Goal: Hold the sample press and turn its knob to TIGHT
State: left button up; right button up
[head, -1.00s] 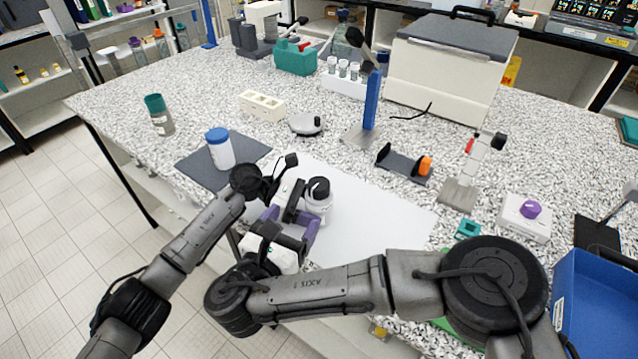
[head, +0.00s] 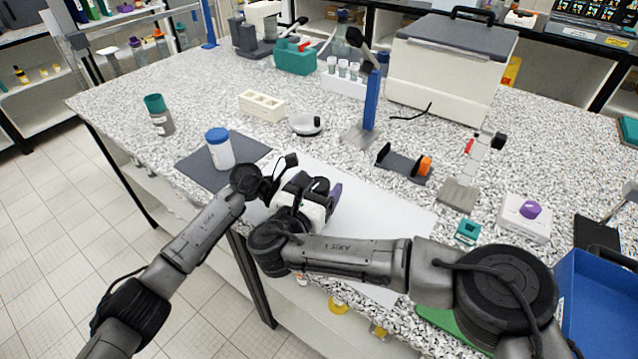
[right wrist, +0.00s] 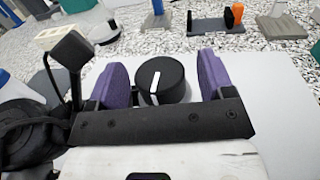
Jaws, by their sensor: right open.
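The sample press shows in the right wrist view as a round black knob (right wrist: 173,86) with a white pointer line. The press body is hidden behind my right gripper. My right gripper (head: 318,190) is open, and it also shows in the right wrist view (right wrist: 162,68). Its two purple fingers stand left and right of the knob, with small gaps. My left arm ends at a dark wrist (head: 246,179) left of the right gripper. The left fingers are hidden, so their hold on the press cannot be seen.
A white sheet (head: 385,222) lies around the press. A blue-capped jar (head: 220,150) stands on a dark mat (head: 190,163) to the left. A blue stand (head: 371,105), a dark holder with an orange part (head: 404,166) and a purple-knobbed box (head: 524,220) stand beyond and right.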

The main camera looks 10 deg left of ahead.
jog(key=shift+w, duration=0.35)
jog(key=c, duration=0.9)
jog(key=shift+d+y, duration=0.1)
jog(key=shift+y, duration=0.4)
jog(key=n+y, duration=0.3)
jog(key=y, duration=0.1)
jog(key=n+y, duration=0.3)
jog(key=y, duration=0.1)
jog(key=shift+f+y, duration=0.1)
jog(key=shift+y, duration=0.2)
jog(key=n+g+y, duration=0.1)
jog(key=n+y, duration=0.1)
jog(key=y, duration=0.1)
jog(key=n+g+y, duration=0.2)
jog(key=shift+y, duration=0.4)
jog(key=shift+n+g+y, duration=1.3)
jog(key=shift+g+y, duration=0.1)
jog(key=shift+n+g, duration=0.3)
